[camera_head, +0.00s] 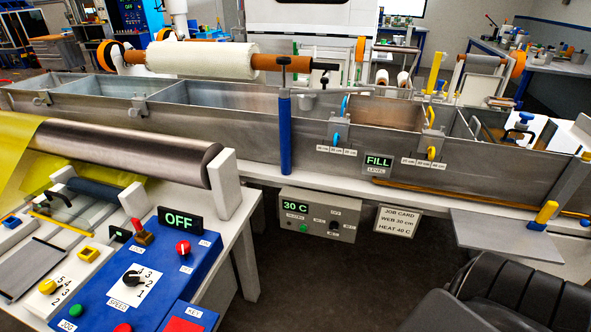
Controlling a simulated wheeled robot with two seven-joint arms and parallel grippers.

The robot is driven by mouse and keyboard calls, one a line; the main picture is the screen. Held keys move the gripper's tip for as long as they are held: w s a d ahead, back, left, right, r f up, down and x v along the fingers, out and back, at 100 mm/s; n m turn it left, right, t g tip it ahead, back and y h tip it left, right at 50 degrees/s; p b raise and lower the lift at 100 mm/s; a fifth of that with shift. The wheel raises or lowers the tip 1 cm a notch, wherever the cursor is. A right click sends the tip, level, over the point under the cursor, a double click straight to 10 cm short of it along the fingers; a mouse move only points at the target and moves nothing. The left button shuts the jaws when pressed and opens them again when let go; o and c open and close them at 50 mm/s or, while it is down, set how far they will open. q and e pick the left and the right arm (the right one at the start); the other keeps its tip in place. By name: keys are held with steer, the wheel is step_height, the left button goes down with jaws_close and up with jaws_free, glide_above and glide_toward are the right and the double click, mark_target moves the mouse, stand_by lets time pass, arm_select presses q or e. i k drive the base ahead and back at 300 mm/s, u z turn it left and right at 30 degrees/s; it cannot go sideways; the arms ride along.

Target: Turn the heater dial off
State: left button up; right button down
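The heater control box (318,216) is a pale grey unit mounted under the front edge of the long metal bath. Its green display (295,206) reads 30 C. A small dark round dial (333,227) sits on the right part of its face, with tiny labels around it. The labels and the dial's pointing direction are too small to read.
A job card (398,223) right of the box reads WEB 30 cm, HEAT 40 C. A blue control panel (150,285) with a display reading OFF stands at the lower left. A grey shelf (505,223) and a black ribbed object (510,290) occupy the right.

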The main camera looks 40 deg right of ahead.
mark_target(334, 225)
steer(key=z, duration=0.7)
steer(key=k, duration=0.35)
steer(key=z, duration=0.65)
steer(key=i, duration=0.5)
steer(key=u, duration=0.05)
